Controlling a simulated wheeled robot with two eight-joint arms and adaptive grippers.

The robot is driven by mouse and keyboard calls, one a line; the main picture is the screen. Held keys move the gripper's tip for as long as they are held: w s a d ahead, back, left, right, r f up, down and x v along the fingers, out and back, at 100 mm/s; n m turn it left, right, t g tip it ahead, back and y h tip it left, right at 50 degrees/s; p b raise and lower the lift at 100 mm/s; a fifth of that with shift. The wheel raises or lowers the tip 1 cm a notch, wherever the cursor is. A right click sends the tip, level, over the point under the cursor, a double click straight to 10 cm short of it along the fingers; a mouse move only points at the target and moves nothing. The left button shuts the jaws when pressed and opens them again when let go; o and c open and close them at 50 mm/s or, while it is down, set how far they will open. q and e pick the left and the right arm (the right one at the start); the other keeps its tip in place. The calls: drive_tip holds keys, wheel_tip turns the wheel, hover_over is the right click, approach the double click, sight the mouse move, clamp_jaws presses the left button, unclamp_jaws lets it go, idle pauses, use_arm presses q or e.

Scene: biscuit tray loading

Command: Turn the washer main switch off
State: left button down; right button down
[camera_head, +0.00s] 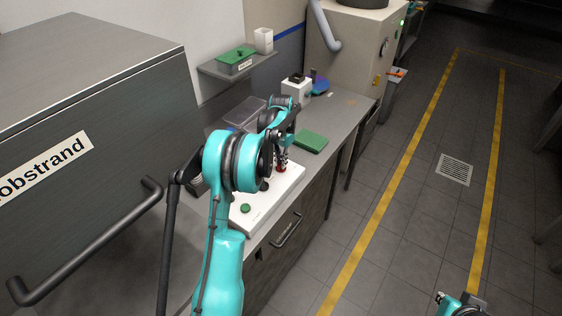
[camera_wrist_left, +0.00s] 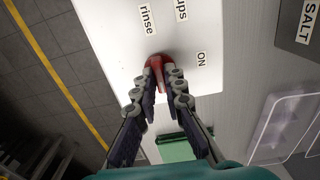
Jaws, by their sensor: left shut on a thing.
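The washer's white top panel (camera_head: 262,215) lies on the counter in front of me. It carries a green button (camera_head: 245,208) and a red switch knob (camera_head: 281,169).
A green pad (camera_head: 310,141) and a clear tray (camera_head: 245,111) lie on the counter beyond the panel. A white device (camera_head: 296,87) stands farther back. A grey cabinet with a bar handle (camera_head: 90,240) stands at left. The tiled floor (camera_head: 400,230) at right is clear.

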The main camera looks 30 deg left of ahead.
use_arm(q)
drive_tip(key=c, duration=1.6)
unclamp_jaws()
drive_tip(key=shift+r, duration=0.1)
wheel_tip(320, 180, up, 12)
